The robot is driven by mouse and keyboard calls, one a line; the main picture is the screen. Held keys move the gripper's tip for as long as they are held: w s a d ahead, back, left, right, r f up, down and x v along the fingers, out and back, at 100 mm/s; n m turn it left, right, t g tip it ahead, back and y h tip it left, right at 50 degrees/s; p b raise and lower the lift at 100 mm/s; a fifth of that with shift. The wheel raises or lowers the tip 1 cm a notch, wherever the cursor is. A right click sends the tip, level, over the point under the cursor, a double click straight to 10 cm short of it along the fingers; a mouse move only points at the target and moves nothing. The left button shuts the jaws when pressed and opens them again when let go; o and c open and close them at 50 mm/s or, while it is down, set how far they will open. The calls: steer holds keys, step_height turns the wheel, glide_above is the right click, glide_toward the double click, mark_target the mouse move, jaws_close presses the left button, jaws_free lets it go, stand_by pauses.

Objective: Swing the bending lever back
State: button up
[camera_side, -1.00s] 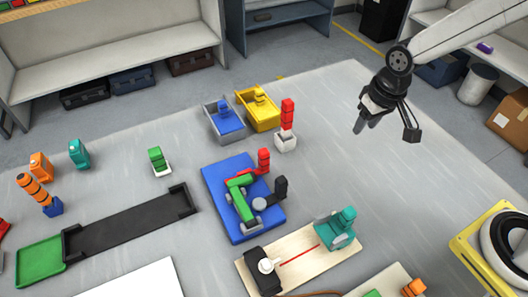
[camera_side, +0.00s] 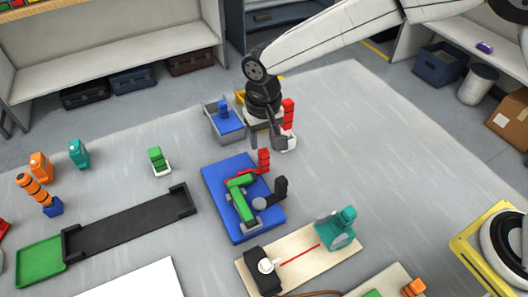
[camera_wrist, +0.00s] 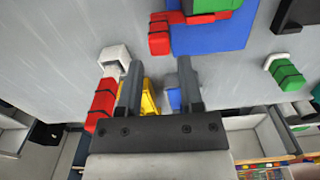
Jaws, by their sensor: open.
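A blue base plate (camera_side: 213,176) lies near the middle of the table. It carries a green bar (camera_side: 241,189), a red upright handle (camera_side: 264,160) and a black upright handle (camera_side: 281,187) beside a grey disc. I cannot tell for sure which of these is the bending lever. My gripper (camera_side: 266,141) points down above and behind the plate's far edge, open and empty. In the wrist view, my gripper (camera_wrist: 159,63) has its fingers apart with nothing between them. The blue plate (camera_wrist: 212,38) and red handle (camera_wrist: 160,34) show ahead of the fingertips there.
A red handle on a white block (camera_side: 288,112) stands close beside my gripper. A grey bin with blue inside (camera_side: 222,122) and a partly hidden yellow bin are behind. A wooden board with a teal piece (camera_side: 337,227) lies in front.

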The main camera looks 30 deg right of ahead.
mark_target(264, 160)
steer(key=shift+f, duration=0.1)
steer(key=shift+f, duration=3.8)
jaws_close()
